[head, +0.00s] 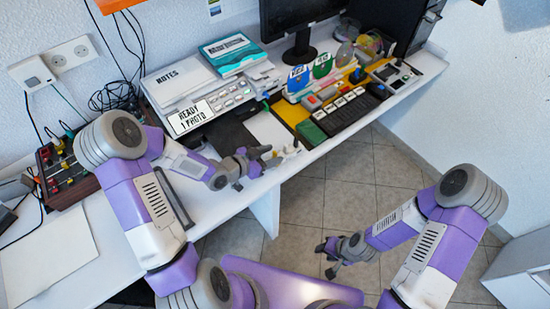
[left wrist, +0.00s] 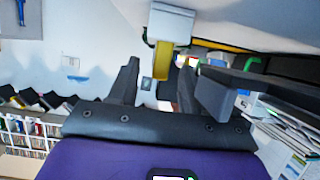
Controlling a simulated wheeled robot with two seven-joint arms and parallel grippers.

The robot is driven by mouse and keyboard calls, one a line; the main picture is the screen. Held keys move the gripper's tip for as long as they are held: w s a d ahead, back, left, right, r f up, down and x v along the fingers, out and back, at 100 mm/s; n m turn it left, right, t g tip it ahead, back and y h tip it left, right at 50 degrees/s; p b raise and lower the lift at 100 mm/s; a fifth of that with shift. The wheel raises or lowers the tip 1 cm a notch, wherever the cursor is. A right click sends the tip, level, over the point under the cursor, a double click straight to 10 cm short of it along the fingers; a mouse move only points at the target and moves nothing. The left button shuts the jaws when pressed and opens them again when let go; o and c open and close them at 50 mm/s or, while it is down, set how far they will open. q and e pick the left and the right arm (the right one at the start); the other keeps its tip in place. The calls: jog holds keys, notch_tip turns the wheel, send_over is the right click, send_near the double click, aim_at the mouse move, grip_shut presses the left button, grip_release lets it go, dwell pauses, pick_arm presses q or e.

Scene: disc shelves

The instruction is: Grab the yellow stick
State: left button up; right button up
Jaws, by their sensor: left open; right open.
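My left gripper (head: 262,160) is over the white desk (head: 228,207), near its front edge, with its fingers apart and nothing visible between them. In the left wrist view its two dark fingers (left wrist: 162,92) stand apart. A yellow rectangular piece (left wrist: 163,60) shows beyond the gap, below a pale box; I cannot tell if it is the yellow stick. In the head view, small pale pieces lie just right of the left fingertips, too small to identify. My right gripper (head: 328,258) is open and empty, in front of the desk over the tiled floor.
A yellow board (head: 288,112) and a dark keyboard (head: 345,117) lie right of a white notes unit (head: 180,82). A monitor (head: 300,18) stands behind. A switch box (head: 66,170) with cables is at left. The tiled floor (head: 330,190) is clear.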

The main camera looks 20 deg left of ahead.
pick_arm(q)
jog(key=shift+w+d, duration=0.15)
jog(key=shift+w, duration=0.05)
grip_shut()
dwell(0.3)
